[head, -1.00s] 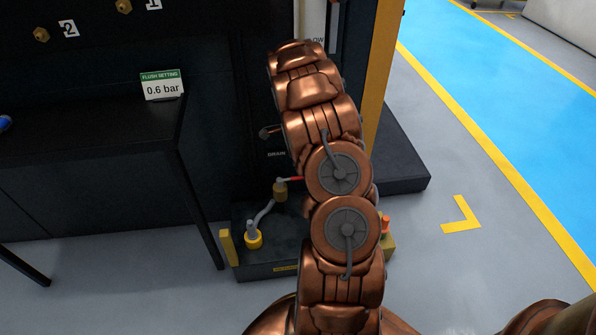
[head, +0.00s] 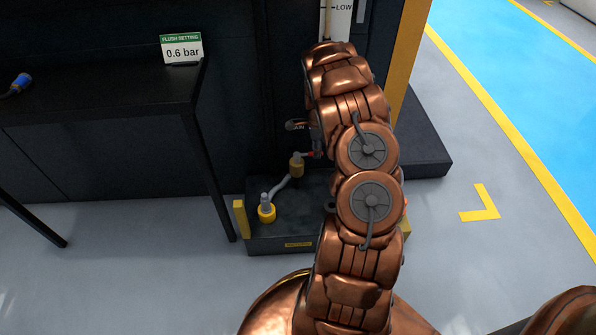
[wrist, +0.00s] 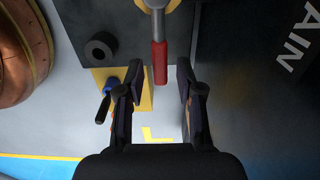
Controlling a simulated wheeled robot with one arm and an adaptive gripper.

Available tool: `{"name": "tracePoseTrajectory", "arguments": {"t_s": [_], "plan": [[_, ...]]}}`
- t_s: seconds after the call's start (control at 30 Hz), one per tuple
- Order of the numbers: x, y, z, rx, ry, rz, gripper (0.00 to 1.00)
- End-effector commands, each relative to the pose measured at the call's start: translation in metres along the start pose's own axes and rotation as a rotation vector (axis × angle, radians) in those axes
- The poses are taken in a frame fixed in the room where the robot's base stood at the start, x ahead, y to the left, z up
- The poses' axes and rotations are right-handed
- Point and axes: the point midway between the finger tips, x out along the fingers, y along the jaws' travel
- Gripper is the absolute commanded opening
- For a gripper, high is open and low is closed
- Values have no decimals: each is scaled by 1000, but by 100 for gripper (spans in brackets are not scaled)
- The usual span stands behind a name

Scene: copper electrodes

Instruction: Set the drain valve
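The drain valve shows in the head view as a small brass body (head: 297,166) on a grey pipe, with a short red handle (head: 311,154). In the wrist view the valve's red-sleeved lever (wrist: 159,60) points down the picture, its end between my fingertips. My gripper (wrist: 160,78) is open, one finger on each side of the lever, with gaps showing on both sides. In the head view my gripper (head: 317,141) is small and partly hidden by my arm, close to the red handle.
A dark base (head: 275,232) with a yellow-collared fitting (head: 266,210) stands below the valve. A black table (head: 110,105) bears a "0.6 bar" flush sign (head: 182,49). A yellow post (head: 405,50) is to the right. In the wrist view a blue-and-black fitting (wrist: 108,95) lies left of my gripper.

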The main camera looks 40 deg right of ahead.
Motion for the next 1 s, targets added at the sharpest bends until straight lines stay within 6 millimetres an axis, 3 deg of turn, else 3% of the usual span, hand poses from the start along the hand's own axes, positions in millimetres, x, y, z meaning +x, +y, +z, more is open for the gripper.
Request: {"name": "tracePoseTrajectory", "arguments": {"t_s": [0.27, 1.0], "plan": [[26, -1, -1, 1, 1, -2, 36], [32, 1, -1, 0, 1, -2, 36]]}}
